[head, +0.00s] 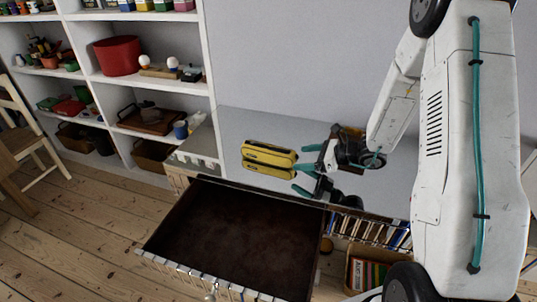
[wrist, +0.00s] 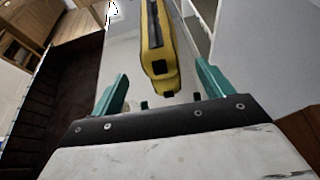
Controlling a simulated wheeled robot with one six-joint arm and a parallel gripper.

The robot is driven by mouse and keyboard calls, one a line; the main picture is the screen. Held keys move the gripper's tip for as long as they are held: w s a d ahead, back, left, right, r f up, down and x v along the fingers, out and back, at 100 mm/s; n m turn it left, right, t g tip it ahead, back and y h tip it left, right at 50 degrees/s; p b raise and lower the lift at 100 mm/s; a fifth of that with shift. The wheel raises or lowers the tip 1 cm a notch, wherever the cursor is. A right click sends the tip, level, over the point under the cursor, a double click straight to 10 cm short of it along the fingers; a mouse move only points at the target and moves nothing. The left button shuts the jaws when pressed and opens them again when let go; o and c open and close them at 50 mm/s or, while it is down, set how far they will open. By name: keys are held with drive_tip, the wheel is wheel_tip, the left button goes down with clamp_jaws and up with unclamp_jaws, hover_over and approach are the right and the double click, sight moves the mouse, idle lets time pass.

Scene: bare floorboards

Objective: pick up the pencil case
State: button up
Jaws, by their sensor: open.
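The pencil case looks to be the yellow item with dark trim (head: 268,156) lying on the grey cabinet top in the head view. It also shows in the wrist view (wrist: 157,45), lengthwise ahead of the jaws. My gripper (head: 308,170) is open, with its teal fingers just to the right of the case's right end. In the wrist view the fingers of my gripper (wrist: 162,85) are spread to either side of the case's near end. I cannot tell whether they touch it.
An open, empty dark drawer (head: 235,237) juts out below the cabinet top (head: 235,125). Books (head: 375,232) and a box (head: 366,274) sit under it at right. A white shelf unit (head: 150,86) with pots and trays stands at left, near a wooden chair (head: 30,130).

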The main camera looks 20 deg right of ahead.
sight(286, 158)
drive_tip(key=x, duration=0.7)
drive_tip(key=shift+w+a+r, duration=0.1)
drive_tip(key=shift+w+a, duration=0.05)
drive_tip(key=shift+w, duration=0.05)
drive_tip(key=c, duration=1.2)
